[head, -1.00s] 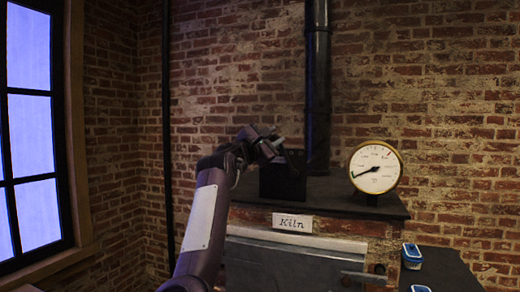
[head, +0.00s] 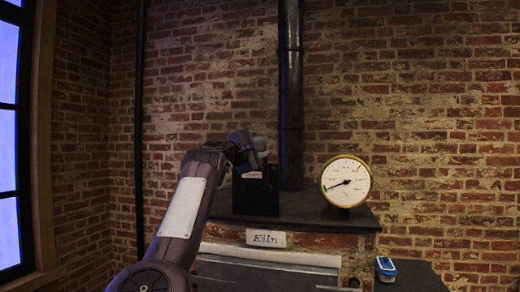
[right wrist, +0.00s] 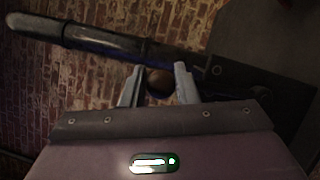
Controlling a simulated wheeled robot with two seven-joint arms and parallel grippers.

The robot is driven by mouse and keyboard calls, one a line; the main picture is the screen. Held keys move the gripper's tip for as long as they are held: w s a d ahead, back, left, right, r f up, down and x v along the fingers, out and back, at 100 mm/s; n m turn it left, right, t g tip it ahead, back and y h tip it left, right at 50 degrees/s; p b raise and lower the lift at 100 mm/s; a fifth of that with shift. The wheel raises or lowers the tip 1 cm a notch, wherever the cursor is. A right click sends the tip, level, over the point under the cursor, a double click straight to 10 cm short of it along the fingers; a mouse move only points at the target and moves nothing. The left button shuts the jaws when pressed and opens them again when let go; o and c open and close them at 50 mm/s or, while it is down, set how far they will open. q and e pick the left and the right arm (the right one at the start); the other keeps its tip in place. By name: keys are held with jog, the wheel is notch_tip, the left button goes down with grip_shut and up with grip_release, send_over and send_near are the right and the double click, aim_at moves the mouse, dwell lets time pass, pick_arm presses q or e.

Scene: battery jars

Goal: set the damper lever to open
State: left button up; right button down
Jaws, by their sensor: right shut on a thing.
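The damper box (head: 256,196) is a black block on the kiln top, in front of the black flue pipe (head: 291,95). A small pale label (head: 252,175) shows on its front. My right gripper (head: 258,148) is at the top of this box in the head view, partly hiding it. In the right wrist view its two pale fingers (right wrist: 159,78) are closed on a round dark brown knob (right wrist: 160,84), which seems to be the damper lever's end. The lever's shaft and its setting are hidden. My left gripper is out of view.
A round brass-rimmed gauge (head: 346,182) stands right of the box on the kiln top (head: 305,212). A sign reading "Kiln" (head: 265,238) is below. A blue-and-white container (head: 385,268) is at the lower right. A brick wall is behind.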

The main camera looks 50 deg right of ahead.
jog(key=shift+s+d, duration=0.1)
jog(key=c, duration=1.4)
grip_release()
jog(key=shift+f, duration=0.1)
jog(key=shift+c, duration=0.2)
jog(key=o, duration=0.3)
jog(key=shift+s+d, duration=0.1)
jog(key=shift+s, duration=0.05)
jog(key=shift+a, duration=0.2)
jog(key=a+b, duration=0.3)
jog(key=a, duration=0.4)
jog(key=shift+a+f, duration=0.15)
jog(key=shift+f, duration=0.3)
